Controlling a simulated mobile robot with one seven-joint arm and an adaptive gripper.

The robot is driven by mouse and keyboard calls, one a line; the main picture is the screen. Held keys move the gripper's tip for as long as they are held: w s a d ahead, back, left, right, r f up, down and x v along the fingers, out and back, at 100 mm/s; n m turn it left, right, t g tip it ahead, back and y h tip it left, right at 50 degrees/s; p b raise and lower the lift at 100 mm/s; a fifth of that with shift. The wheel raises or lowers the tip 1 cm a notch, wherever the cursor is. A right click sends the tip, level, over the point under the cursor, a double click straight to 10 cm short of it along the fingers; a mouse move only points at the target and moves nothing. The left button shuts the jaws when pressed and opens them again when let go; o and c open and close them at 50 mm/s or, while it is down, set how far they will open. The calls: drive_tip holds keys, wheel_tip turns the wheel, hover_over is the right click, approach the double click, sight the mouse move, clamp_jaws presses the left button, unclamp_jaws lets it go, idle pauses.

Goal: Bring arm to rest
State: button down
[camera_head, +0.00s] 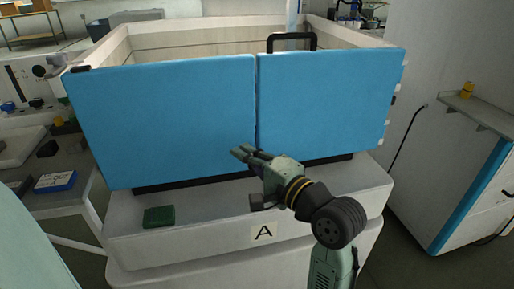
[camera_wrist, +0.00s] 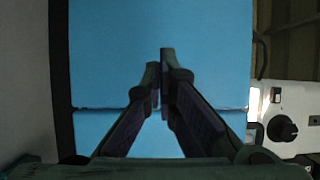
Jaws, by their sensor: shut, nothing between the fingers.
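My gripper (camera_head: 241,152) is at the front of a machine, just before its two blue door panels. The left blue panel (camera_head: 160,115) and the right blue panel (camera_head: 330,105) meet at a narrow vertical seam near my gripper. In the wrist view, my gripper (camera_wrist: 160,65) has its dark fingertips close together with nothing between them. A blue panel (camera_wrist: 110,50) fills most of that view behind the fingers. I cannot tell whether the fingertips touch the panel.
A dark green block (camera_head: 159,217) lies on the machine's pale front ledge (camera_head: 205,222), left of the label A (camera_head: 264,233). A black handle (camera_head: 292,36) stands above the right panel. A cluttered side bench (camera_head: 75,165) is at left; a white cabinet (camera_head: 440,190) is at right.

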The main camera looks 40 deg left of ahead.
drive_tip(key=shift+s, duration=0.55)
drive_tip(key=shift+d, duration=0.1)
